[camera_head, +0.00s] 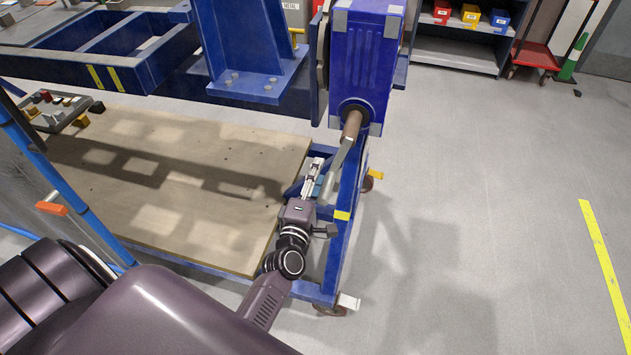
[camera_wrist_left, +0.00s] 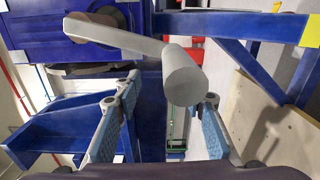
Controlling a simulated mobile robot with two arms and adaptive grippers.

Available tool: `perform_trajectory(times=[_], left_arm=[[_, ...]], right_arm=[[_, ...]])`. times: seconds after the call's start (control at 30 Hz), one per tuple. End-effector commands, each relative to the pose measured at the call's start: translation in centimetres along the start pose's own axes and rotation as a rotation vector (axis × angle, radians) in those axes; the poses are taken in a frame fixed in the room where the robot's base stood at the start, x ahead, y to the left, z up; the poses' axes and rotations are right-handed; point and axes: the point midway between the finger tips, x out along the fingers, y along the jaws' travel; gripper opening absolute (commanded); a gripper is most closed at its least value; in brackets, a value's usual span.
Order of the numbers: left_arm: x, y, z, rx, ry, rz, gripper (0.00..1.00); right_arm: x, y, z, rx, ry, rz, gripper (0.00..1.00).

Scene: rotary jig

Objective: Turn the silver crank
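The silver crank (camera_head: 342,156) sticks out from a brown shaft at the lower end of the blue gearbox housing (camera_head: 362,60). Its arm slants down and left to a grey cylindrical handle (camera_head: 327,187). In the left wrist view the crank arm (camera_wrist_left: 120,38) runs from upper left to the handle (camera_wrist_left: 184,78), whose round end faces the camera. My left gripper (camera_head: 314,177) is beside the handle. In the wrist view its blue-padded fingers (camera_wrist_left: 170,102) are spread apart, with the handle above and between the tips. Contact cannot be told. My right gripper is not in view.
A blue wheeled frame (camera_head: 345,235) carries a wooden board (camera_head: 190,190) left of my arm. A grey tray (camera_head: 55,110) of small parts sits at the board's far left. Shelves with coloured bins (camera_head: 470,16) stand behind. The floor right of the frame is clear.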

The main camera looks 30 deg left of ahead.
Motion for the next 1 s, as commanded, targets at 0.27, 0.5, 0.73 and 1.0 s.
perform_trajectory(times=[0.27, 0.5, 0.73, 1.0], left_arm=[[-3.8, -0.2, 0.0, 0.001, -0.001, -0.004, 0.37], [-8.6, -0.2, 0.1, 0.002, -0.004, -0.006, 0.37], [-11.3, -0.2, 0.1, 0.001, -0.005, -0.004, 0.37], [-11.9, -0.1, 0.2, 0.000, -0.005, -0.003, 0.37]], right_arm=[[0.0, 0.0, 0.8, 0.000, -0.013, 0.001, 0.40], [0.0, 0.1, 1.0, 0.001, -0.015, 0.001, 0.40], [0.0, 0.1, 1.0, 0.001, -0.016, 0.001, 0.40], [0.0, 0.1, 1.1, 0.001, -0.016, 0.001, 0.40]])
